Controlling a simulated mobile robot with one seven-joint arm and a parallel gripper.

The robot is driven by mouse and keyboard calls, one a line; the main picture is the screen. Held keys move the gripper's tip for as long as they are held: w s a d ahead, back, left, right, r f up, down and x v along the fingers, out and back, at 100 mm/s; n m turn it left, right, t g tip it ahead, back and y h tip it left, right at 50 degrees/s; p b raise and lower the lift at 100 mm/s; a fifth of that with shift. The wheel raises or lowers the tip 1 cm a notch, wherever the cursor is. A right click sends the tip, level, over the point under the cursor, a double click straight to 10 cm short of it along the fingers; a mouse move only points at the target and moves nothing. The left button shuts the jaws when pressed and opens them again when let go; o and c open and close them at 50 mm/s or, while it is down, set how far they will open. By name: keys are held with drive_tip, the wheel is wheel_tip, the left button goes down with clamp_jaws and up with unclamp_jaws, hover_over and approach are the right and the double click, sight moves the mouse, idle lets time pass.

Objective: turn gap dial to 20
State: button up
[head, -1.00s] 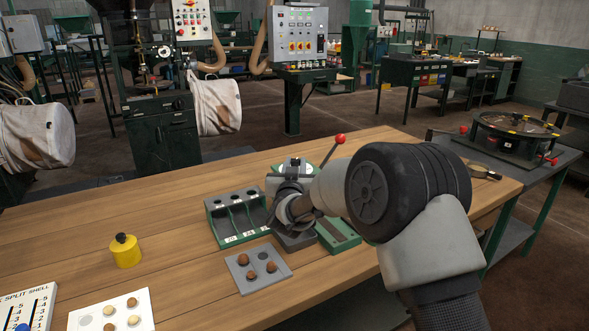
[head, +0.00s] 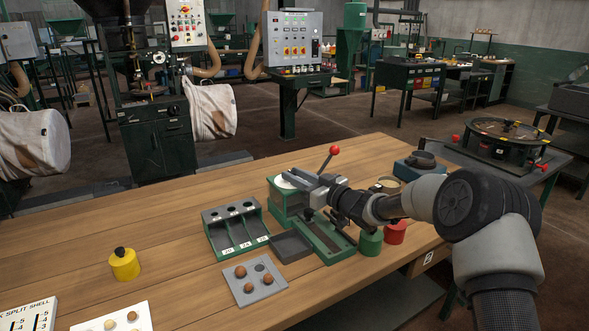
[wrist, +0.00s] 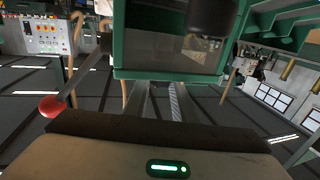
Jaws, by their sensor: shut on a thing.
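A green and grey bench device (head: 283,203) stands on the wooden bench, with a red-knobbed lever (head: 333,151) rising from it. My gripper (head: 334,203) is at the right side of this device, low beside its grey upper part. It is shut on a part there; the fingers and wrist cover that part. I cannot make out a gap dial or its reading. In the wrist view, the grey fingers (wrist: 160,102) reach up to the lower edge of a green-framed dark panel (wrist: 172,45), and the red knob (wrist: 52,106) is at the left.
A compartment tray (head: 236,229), a grey plate with brown nuts (head: 256,280) and a yellow weight (head: 124,265) are on the bench. A green canister (head: 370,242) and a red canister (head: 394,231) stand close under my arm. The bench's left middle is clear.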

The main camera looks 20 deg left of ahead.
drive_tip(key=shift+w+d+n+g+y+p, duration=0.1)
drive_tip(key=shift+n+g+y+p, duration=0.2)
drive_tip(key=shift+n+g+p, duration=0.35)
drive_tip(key=shift+r, duration=0.1)
drive_tip(key=o, duration=1)
drive_tip(key=shift+o, duration=0.2)
wheel_tip(320, 180, up, 10)
drive_tip(key=p, duration=0.2)
